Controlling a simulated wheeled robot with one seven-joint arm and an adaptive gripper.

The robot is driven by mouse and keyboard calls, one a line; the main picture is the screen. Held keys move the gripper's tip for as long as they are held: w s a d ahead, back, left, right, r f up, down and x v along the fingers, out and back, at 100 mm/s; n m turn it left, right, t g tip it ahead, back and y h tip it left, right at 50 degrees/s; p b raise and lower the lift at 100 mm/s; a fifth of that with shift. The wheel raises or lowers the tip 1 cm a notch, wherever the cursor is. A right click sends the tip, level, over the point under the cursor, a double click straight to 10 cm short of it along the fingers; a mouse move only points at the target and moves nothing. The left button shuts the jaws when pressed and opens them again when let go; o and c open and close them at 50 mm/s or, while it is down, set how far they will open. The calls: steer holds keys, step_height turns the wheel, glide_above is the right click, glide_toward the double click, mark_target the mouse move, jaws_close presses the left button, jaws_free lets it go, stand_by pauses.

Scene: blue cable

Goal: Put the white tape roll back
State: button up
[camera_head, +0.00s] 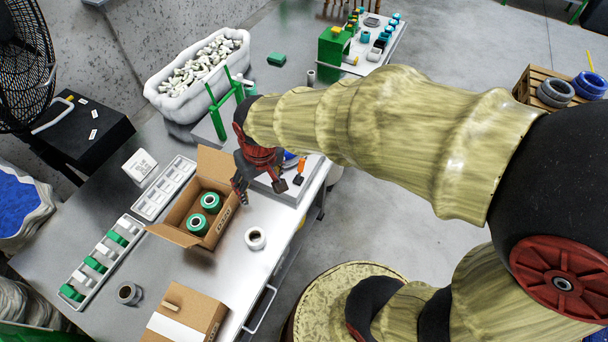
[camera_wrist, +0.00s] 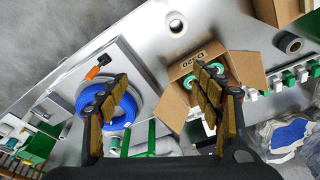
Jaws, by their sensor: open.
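The white tape roll (camera_head: 255,238) sits on the grey table near its front edge, just right of the open cardboard box (camera_head: 181,235). It also shows in the wrist view (camera_wrist: 176,24), near the top centre and apart from my gripper. My gripper (camera_head: 262,187) is open and empty above the table, between the box and the work plate. In the wrist view, the fingers (camera_wrist: 164,82) are spread wide with nothing between them. The box holds green tape rolls (camera_head: 211,202). A blue cable coil (camera_wrist: 92,104) lies on the plate by the left finger, partly hidden.
A white tray with green and white parts (camera_head: 106,249) and an emptier tray (camera_head: 163,189) lie left of the box. A dark-cored roll (camera_head: 130,293) and a second cardboard box (camera_head: 187,315) are at the lower left. A white bin (camera_head: 197,74) stands behind.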

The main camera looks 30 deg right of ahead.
steer(key=s+d+r+t, duration=0.1)
steer(key=s+d+r, duration=0.2)
steer(key=s+r, duration=0.2)
steer(key=s+d+r+m+t, duration=0.1)
steer(key=s+d+r+t, duration=0.1)
steer(key=s+r, duration=0.4)
step_height(320, 180, up, 2)
steer(key=shift+s+d+r, duration=0.2)
steer(key=shift+s+d, duration=0.05)
steer(key=shift+d, duration=0.5)
steer(key=shift+c, duration=0.4)
